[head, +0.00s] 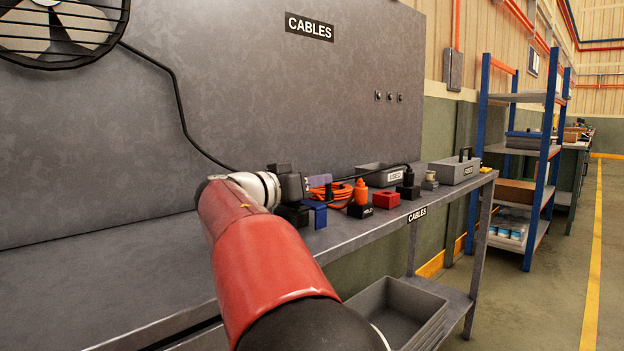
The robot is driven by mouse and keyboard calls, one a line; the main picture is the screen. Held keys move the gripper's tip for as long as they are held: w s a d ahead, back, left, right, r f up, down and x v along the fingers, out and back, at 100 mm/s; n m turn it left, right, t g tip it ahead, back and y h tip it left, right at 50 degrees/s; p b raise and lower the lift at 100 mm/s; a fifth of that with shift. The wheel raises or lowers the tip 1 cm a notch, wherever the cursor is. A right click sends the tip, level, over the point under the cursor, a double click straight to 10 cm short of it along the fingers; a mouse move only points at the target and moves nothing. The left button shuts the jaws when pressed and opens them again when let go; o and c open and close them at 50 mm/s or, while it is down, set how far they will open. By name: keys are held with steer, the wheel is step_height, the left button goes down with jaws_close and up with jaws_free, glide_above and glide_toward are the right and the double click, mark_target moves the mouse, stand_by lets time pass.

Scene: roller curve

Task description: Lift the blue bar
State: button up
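A small blue piece (319,213), likely the blue bar, shows on the grey workbench (348,229) in the head view. Its left part is hidden by dark parts, so its full shape is unclear. My gripper (293,190) is at the end of my red and white arm, just to the left of the blue piece and slightly above it. Its fingers are dark and partly hidden. I cannot tell whether they touch the blue piece or how far apart they are.
Near the gripper are an orange cable coil (330,194), an orange bottle-like item (361,192) on a black block, and a red block (386,200). A grey bin (382,175) and a toolbox (454,169) stand farther right. A panel (260,90) closes the back.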

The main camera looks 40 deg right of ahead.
jaws_close()
stand_by(0.4)
